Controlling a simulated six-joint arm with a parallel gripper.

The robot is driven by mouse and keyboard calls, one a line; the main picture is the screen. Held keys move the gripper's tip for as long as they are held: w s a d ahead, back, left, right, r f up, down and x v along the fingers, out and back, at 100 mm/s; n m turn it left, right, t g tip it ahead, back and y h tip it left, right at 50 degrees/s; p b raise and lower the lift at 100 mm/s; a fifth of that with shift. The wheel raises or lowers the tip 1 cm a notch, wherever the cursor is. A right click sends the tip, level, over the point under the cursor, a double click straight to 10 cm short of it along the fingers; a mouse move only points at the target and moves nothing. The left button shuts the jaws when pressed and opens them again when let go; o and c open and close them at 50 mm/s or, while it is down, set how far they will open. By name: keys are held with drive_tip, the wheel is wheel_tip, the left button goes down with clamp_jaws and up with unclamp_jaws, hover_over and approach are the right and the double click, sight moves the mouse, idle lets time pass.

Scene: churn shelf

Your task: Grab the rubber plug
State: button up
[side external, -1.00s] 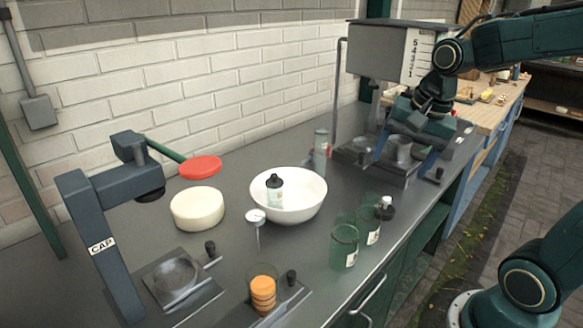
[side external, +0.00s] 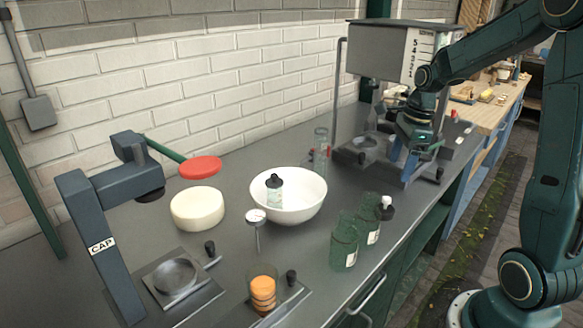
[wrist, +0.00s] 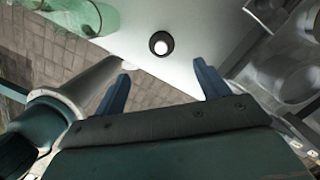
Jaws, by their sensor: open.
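A small black round piece with a white top (side external: 386,208) stands near the bench's front edge, right of the green glasses. In the wrist view a black round piece with a white centre (wrist: 161,44) lies ahead of my fingers, apparently the same piece. I cannot tell for certain whether it is the rubber plug. My gripper (side external: 402,167) is over the bench near the filling machine, behind and above this piece. Its two blue fingers (wrist: 161,70) are spread and empty in the wrist view, with the piece beyond their tips, not between them.
Green glasses (side external: 345,246) stand just left of the black piece. A white bowl (side external: 307,207) holds a small bottle (side external: 274,191). The grey filling machine (side external: 380,50) stands beside my gripper. A capping press (side external: 100,235) stands at left.

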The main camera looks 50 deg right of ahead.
sight(387, 198)
drive_tip(key=shift+w+a+f, duration=0.15)
drive_tip(key=shift+f, duration=1.25)
drive_tip(key=shift+w+a+f, duration=0.15)
drive_tip(key=shift+f, duration=1.3)
drive_tip(key=shift+w+a+f, duration=0.15)
drive_tip(key=shift+f, duration=1.25)
drive_tip(key=shift+f, duration=0.1)
drive_tip(key=shift+w+a+f, duration=0.1)
drive_tip(key=shift+w+f, duration=0.05)
drive_tip(key=shift+f, duration=1.1)
drive_tip(key=shift+w+a+f, duration=0.1)
drive_tip(key=shift+w+f, duration=0.05)
drive_tip(key=shift+f, duration=1.05)
drive_tip(key=c, duration=1)
drive_tip(key=shift+c, duration=0.2)
drive_tip(key=shift+r, duration=0.1)
wheel_tip(387, 198, up, 20)
